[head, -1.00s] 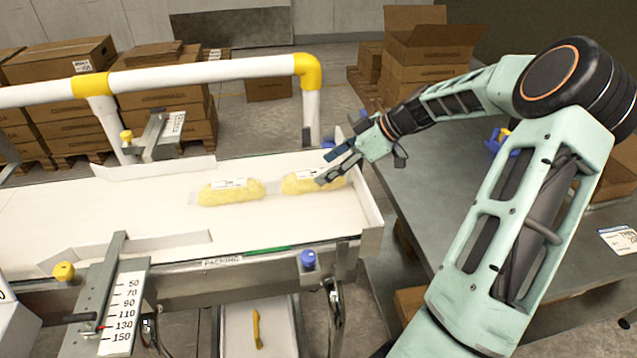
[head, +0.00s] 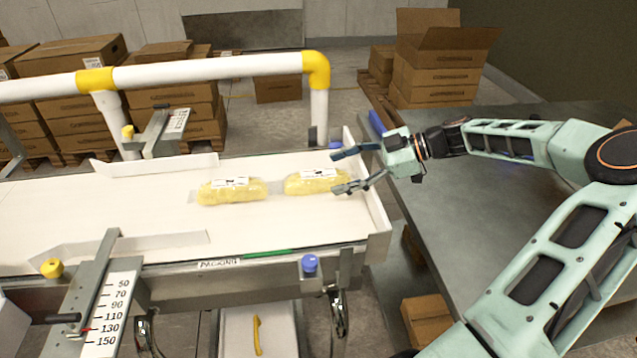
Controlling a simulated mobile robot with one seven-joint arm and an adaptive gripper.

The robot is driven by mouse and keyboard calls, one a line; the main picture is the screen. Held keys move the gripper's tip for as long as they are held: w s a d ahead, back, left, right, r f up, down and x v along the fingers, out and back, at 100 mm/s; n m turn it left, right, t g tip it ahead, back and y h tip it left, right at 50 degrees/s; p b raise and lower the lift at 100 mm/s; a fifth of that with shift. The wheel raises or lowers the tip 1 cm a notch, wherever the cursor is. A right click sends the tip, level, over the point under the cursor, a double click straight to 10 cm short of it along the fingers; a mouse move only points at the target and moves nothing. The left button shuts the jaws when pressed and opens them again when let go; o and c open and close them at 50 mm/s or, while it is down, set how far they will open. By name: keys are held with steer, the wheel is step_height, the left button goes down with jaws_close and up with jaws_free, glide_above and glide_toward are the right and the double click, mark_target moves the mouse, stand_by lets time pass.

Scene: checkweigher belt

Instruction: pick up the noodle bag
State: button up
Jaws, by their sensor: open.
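Two yellow noodle bags with white labels lie on the white belt in the head view. The right noodle bag (head: 313,184) lies near the belt's right end. The left noodle bag (head: 230,193) lies beside it to the left, with a short clear strip between them. My gripper (head: 338,172) is open and empty at the right end of the right bag, its fingers pointing left. One finger is toward the far side of the bag and the other toward the near side. I cannot tell whether the fingers touch the bag or how high they are above the belt.
The white belt (head: 90,205) has a raised end wall (head: 368,190) at the right. A white and yellow rail (head: 210,70) runs behind it. A grey metal table (head: 470,220) stands to the right. Cardboard boxes (head: 445,75) stand at the back.

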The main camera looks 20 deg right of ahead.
mark_target(329, 175)
steer(key=x, duration=0.4)
steer(key=shift+a+f, duration=0.15)
steer(key=shift+a, duration=0.1)
steer(key=c, duration=1.5)
